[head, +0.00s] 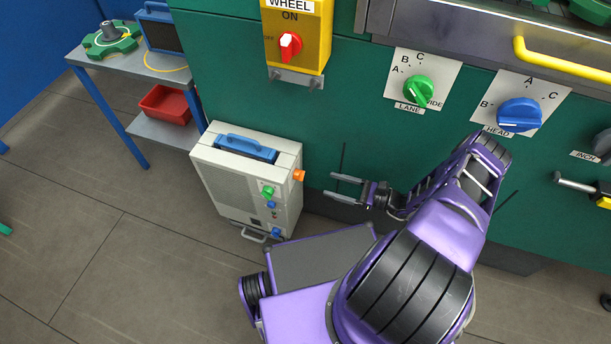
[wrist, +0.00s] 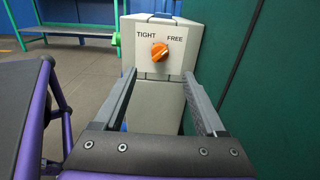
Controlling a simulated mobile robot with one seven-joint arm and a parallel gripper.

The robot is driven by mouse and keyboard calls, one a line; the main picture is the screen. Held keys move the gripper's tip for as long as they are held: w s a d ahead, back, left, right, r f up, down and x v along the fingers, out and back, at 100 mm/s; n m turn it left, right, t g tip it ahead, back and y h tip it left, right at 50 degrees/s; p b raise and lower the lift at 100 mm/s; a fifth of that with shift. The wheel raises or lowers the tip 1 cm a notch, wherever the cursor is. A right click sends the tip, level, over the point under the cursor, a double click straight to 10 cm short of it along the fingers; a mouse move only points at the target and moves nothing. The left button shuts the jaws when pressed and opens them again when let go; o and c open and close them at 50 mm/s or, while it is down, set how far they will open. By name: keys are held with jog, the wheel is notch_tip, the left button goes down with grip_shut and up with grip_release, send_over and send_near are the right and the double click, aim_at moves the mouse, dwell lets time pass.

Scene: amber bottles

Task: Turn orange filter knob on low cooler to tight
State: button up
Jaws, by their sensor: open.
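The low cooler (head: 243,185) is a pale box with a blue handle, standing on the floor against the green machine. Its orange filter knob (head: 299,175) sticks out from its right side. In the wrist view the orange knob (wrist: 160,52) sits on the cooler's side panel (wrist: 185,68) between the labels TIGHT on the left and FREE on the right. Which label the knob points to is hard to tell. My gripper (head: 332,186) is open and empty, to the right of the knob and apart from it. In the wrist view its fingers (wrist: 158,85) frame the panel below the knob.
The green machine (head: 235,75) rises close behind the cooler and my gripper. It bears a red switch (head: 290,46), a green knob (head: 418,91) and a blue knob (head: 519,114). A side table (head: 140,68) with a red bin (head: 166,104) stands at left. The floor left of the cooler is clear.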

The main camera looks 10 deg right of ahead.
aim_at(299, 175)
jog(key=x, duration=1)
grip_shut()
